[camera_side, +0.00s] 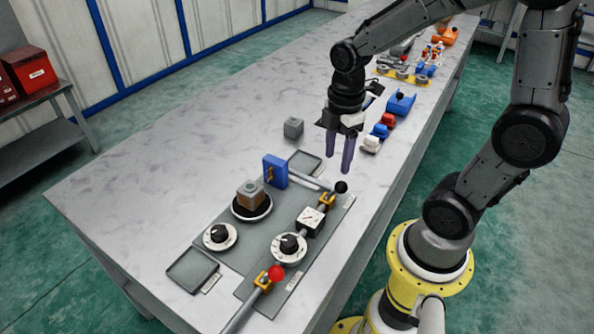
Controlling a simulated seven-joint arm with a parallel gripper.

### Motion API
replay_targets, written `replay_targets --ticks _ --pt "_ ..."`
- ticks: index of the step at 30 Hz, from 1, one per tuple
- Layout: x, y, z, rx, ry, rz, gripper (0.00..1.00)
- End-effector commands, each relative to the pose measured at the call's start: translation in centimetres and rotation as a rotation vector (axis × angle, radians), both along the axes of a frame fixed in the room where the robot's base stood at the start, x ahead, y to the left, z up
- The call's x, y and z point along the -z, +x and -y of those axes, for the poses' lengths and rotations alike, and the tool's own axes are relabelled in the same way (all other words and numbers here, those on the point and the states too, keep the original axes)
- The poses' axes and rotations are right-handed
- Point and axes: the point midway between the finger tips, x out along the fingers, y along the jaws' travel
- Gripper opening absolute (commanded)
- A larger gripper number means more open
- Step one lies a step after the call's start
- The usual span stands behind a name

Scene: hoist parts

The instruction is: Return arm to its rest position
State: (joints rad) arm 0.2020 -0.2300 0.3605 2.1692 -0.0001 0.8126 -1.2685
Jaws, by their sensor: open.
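My gripper (340,155) points down above the table, near the back right end of the grey control board (243,239). Its two dark fingers are apart, with nothing visible between them. A red-knobbed lever (277,273) stands at the board's front, and a black-knobbed lever (341,187) is at its back, close below my gripper. A brown and grey block (250,196) sits on a round black pad on the board. My arm reaches in from the right and bends down at the wrist.
A grey cube (293,128) stands left of my gripper. A blue block (275,171) stands on the board. White, blue and red parts (380,131) and a blue bin (401,103) line the table's right side. The table's left (150,170) is clear.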

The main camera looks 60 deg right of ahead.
Motion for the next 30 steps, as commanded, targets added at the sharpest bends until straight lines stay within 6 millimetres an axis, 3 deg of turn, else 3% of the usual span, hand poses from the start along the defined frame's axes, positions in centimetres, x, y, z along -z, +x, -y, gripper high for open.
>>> replay_targets --ticks 5,9,12,21,30 --pt "-5.4 -0.6 -2.1 -0.016 -0.024 0.193 0.60" --pt "-9.4 -3.3 -3.9 0.208 0.028 0.362 0.60" --pt "-10.8 -5.3 -4.7 0.405 0.098 0.433 0.60" --pt "-10.6 -8.3 -5.1 0.921 0.254 0.436 0.60" --pt "-10.5 -8.3 -5.1 1.042 0.283 0.421 0.60"
